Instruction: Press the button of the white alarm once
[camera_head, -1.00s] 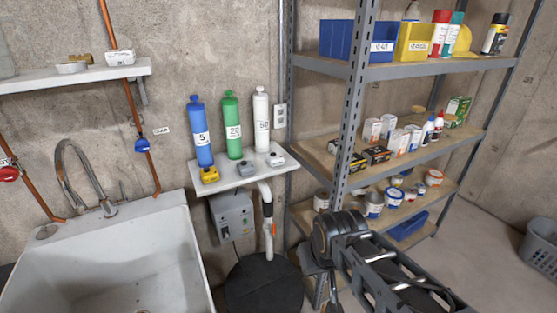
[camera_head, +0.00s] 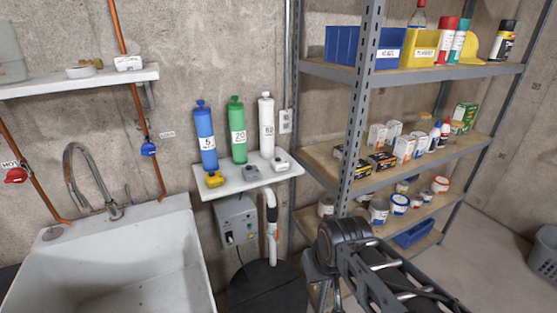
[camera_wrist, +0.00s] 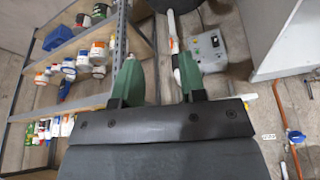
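The white alarm (camera_head: 280,164) is a small white box with a button on top. It sits at the right end of a small white wall shelf (camera_head: 230,187), in front of the white bottle (camera_head: 267,126). A grey alarm (camera_head: 250,173) and a yellow alarm (camera_head: 214,179) stand to its left. My gripper (camera_wrist: 159,75) shows in the wrist view with its two green fingers apart and nothing between them. In the head view only my arm shows at the lower right, away from the alarm. I cannot make out the white alarm in the wrist view.
Blue (camera_head: 205,140) and green (camera_head: 238,132) bottles stand behind the other alarms. A metal rack (camera_head: 357,100) with several goods stands right of the wall shelf. A grey box (camera_head: 236,222) and pipe hang below it. The sink (camera_head: 120,260) is at left.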

